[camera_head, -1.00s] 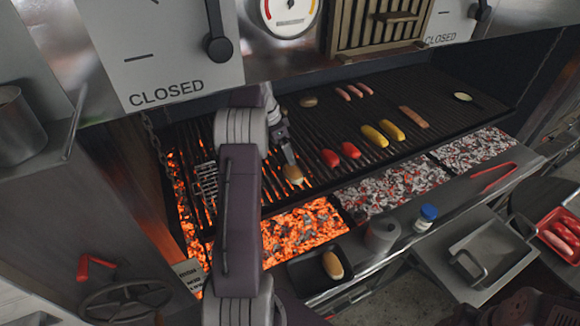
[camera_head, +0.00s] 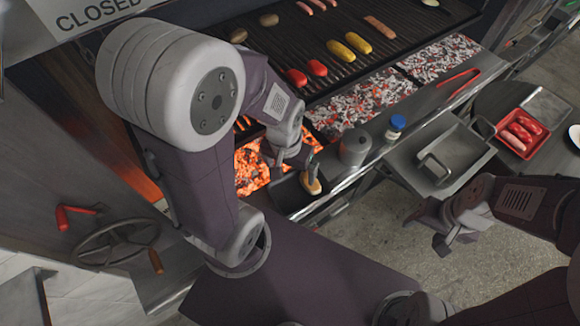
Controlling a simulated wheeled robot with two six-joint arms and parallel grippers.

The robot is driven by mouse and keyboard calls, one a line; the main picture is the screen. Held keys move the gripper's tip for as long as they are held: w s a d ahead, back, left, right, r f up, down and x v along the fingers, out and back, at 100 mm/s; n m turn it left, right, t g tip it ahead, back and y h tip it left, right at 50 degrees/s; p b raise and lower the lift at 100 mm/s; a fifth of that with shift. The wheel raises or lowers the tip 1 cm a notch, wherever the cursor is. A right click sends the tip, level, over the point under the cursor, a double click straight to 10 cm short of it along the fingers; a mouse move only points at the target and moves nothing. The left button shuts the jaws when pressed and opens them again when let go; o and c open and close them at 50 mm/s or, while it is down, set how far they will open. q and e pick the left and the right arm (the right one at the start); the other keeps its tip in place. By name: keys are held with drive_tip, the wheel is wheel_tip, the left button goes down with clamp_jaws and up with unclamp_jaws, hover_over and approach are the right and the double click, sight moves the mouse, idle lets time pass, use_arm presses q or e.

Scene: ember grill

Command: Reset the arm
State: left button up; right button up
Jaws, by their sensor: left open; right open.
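My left arm reaches in from the left. Its gripper (camera_head: 289,163) is open and low over the grill's front edge, right by a golden bun (camera_head: 314,187) in a small dark tray (camera_head: 288,196). I cannot tell whether a finger touches the bun. My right gripper (camera_head: 448,235) is open and empty, over the floor at the right. My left arm hides part of the grill grate (camera_head: 340,70) and the place where another bun lay.
Red peppers (camera_head: 296,77), yellow corn (camera_head: 342,50) and sausages lie on the grate. Glowing coals (camera_head: 252,172) burn below. A grey canister (camera_head: 355,147), a blue-capped bottle (camera_head: 396,127), red tongs (camera_head: 459,77) and a metal pan (camera_head: 441,156) stand along the front.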

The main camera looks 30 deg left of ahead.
drive_tip(key=shift+w, duration=0.2)
wheel_tip(320, 180, down, 7)
drive_tip(key=b, duration=0.7)
drive_tip(key=shift+f, duration=0.15)
drive_tip(key=shift+s, duration=0.15)
